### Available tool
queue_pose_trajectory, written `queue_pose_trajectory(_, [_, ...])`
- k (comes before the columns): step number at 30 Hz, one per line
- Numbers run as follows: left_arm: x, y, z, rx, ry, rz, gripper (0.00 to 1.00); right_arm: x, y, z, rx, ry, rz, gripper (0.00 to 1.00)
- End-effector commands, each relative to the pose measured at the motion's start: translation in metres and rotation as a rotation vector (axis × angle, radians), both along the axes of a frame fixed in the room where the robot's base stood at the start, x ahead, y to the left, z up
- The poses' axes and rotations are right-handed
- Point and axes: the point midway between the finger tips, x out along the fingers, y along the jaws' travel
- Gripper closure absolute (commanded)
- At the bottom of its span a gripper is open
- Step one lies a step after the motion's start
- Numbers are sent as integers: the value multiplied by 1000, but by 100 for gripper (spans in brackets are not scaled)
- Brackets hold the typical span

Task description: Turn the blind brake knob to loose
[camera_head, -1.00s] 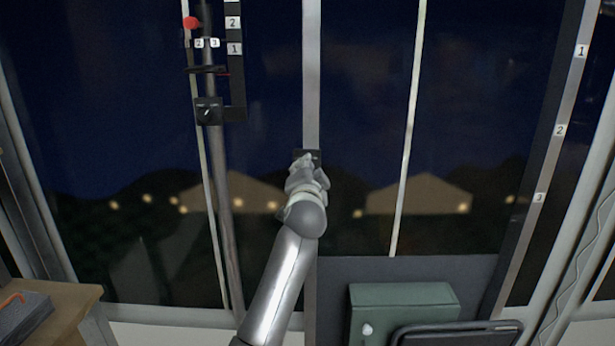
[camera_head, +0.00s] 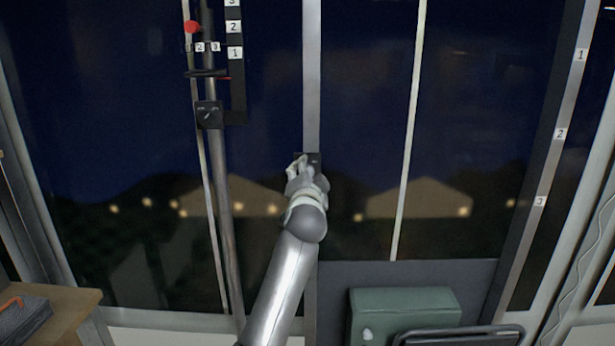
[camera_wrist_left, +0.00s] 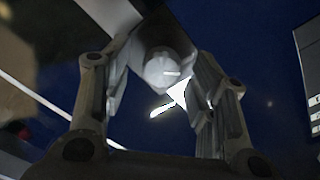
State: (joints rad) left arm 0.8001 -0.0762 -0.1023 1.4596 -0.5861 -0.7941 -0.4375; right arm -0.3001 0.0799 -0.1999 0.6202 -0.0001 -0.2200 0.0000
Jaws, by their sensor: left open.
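My left gripper (camera_head: 300,166) is in front of a small dark plate (camera_head: 315,160) on the grey upright post between the window panes. In the left wrist view a pale round knob (camera_wrist_left: 166,70) with a light mark on its face sits between the two open fingers of my left gripper (camera_wrist_left: 160,85). I cannot tell whether the fingers touch it. A bright white shape shows just below the knob. In the head view my gripper hides the knob, and its setting and any labels cannot be read. My right gripper is not in view.
A black box with a white-marked dial (camera_head: 208,114) sits on a pole to the left, below numbered tags and a red ball (camera_head: 192,27). A green case (camera_head: 405,312) and a dark chair back (camera_head: 458,335) stand low at right. A wooden surface (camera_head: 60,312) is at lower left.

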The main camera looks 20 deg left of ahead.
Motion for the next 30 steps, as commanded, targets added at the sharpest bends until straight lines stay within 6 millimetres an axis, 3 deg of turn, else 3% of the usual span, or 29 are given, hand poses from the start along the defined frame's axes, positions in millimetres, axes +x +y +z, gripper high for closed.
queue_pose_trajectory(11, [-12, -4, 0, 2, -2, -1, 47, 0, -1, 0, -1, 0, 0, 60])
queue_pose_trajectory(30, [-103, -30, 0, -1, -1, -1, 47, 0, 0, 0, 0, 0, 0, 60])
